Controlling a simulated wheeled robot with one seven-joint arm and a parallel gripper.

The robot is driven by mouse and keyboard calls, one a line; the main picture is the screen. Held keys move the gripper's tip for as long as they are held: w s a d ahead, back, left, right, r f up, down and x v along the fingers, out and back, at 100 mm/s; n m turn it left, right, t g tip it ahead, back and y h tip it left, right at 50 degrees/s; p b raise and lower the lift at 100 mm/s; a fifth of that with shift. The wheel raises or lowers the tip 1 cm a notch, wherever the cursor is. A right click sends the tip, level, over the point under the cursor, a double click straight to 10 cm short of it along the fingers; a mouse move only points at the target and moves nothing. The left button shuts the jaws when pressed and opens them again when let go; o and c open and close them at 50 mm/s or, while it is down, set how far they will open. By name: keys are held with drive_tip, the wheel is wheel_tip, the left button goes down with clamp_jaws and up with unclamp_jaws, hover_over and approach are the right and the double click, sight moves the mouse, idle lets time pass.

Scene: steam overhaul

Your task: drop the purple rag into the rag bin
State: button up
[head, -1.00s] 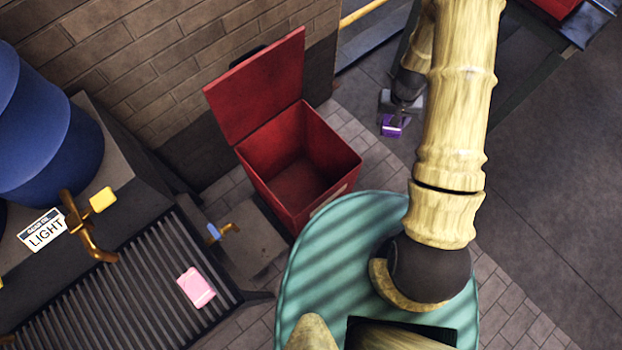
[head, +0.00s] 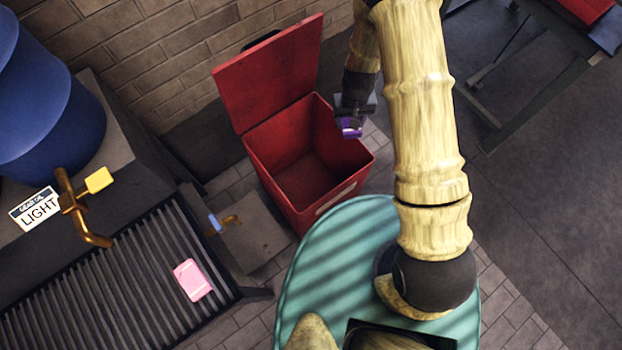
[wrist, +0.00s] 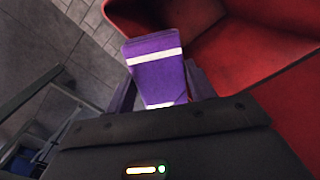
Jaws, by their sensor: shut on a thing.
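The purple rag (head: 350,127) is in my gripper (head: 352,118), at the right rim of the red rag bin (head: 262,162) in the head view. The bin's lid (head: 268,72) stands open and its inside looks empty. In the wrist view the purple rag (wrist: 155,68), with white stripes, is between the fingers of my gripper (wrist: 160,88). The red bin (wrist: 235,50) fills the upper right there. The rag overlaps the bin's edge in the picture; its height above the rim is hard to tell.
A slatted drain bench (head: 130,270) with a pink cloth-like block (head: 192,280) is at left. A blue drum (head: 50,100) with a brass tap (head: 75,205) and a LIGHT label stands above it. A brick wall (head: 150,50) is behind the bin. Open floor (head: 540,220) lies right.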

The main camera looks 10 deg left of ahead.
drive_tip(key=s+a+f+n+b, duration=0.2)
drive_tip(key=s+a, duration=0.3)
drive_tip(key=a, duration=0.4)
drive_tip(key=shift+a+f+n, duration=0.25)
drive_tip(key=shift+a+n, duration=0.15)
drive_tip(key=shift+f, duration=0.1)
wheel_tip(320, 180, down, 6)
drive_tip(key=b, duration=0.5)
drive_tip(key=o, duration=1.1)
